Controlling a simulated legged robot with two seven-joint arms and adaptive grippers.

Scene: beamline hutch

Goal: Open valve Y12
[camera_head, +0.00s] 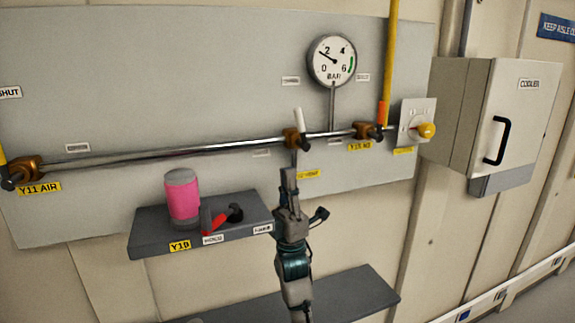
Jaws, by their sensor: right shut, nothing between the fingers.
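The middle valve (292,138) is a brass body on the horizontal pipe, with a short white-tipped handle (298,121) standing nearly upright, across the pipe. A yellow label (309,174) below it is partly hidden by my gripper; I cannot read its number fully, though it seems to end in "VENT". My right gripper (289,174) points up, just below the middle valve, with its fingers shut and empty. The fingertips look close under the valve body; I cannot tell whether they touch it. My left gripper is not in view.
Valve Y11 (22,172) is at far left; another brass valve (367,130) with an orange handle is right. A gauge (332,61) is above. A shelf (145,235) holds a pink canister (182,199) and red-black tool (222,218). A cooler box (505,115) is right.

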